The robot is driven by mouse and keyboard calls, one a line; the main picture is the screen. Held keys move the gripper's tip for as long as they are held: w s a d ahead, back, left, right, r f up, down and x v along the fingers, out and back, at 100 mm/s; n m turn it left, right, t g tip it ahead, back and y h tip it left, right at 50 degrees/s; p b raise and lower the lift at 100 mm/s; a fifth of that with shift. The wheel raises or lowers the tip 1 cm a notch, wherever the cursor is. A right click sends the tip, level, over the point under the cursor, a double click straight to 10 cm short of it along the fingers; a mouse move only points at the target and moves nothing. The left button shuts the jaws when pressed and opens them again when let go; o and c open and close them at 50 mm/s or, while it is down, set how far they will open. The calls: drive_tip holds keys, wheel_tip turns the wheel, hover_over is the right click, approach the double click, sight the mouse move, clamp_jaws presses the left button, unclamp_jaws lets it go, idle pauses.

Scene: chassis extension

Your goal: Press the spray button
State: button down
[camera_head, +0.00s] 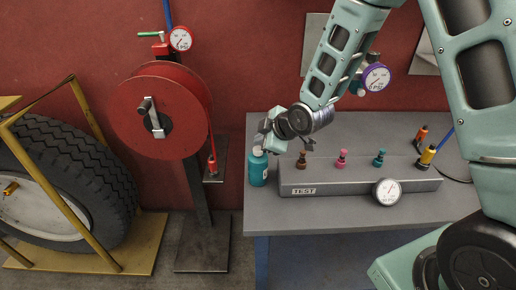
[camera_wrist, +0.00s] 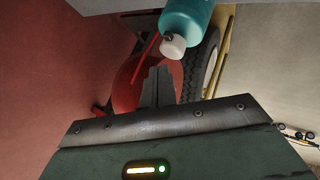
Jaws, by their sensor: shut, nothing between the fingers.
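A teal spray bottle (camera_head: 258,170) stands on the grey table at its left end, beside the test block. Its white top (camera_head: 258,150) shows just under my gripper (camera_head: 268,138). In the wrist view the teal bottle (camera_wrist: 188,22) is at the top, with its white cap (camera_wrist: 172,47) pointing down the picture. My gripper (camera_wrist: 157,82) is shut and empty; its fingertips are close to the white cap and look apart from it. Whether they touch is hard to tell in the head view.
The grey test block (camera_head: 360,180) with coloured fittings and a gauge (camera_head: 387,191) lies right of the bottle. A red hose reel (camera_head: 165,110) and a caged tyre (camera_head: 70,175) stand left of the table (camera_head: 290,218). The table's front strip is clear.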

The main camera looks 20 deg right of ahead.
drive_tip(key=shift+f, duration=0.1)
idle(0.3)
drive_tip(key=shift+f+b, duration=0.35)
drive_tip(key=shift+b, duration=0.2)
drive_tip(key=shift+f+b, duration=0.6)
idle(0.5)
idle(0.4)
drive_tip(key=shift+r+p, duration=0.65)
drive_tip(key=shift+r, duration=0.35)
drive_tip(key=shift+r+p, duration=1.8)
drive_tip(key=shift+r, duration=0.8)
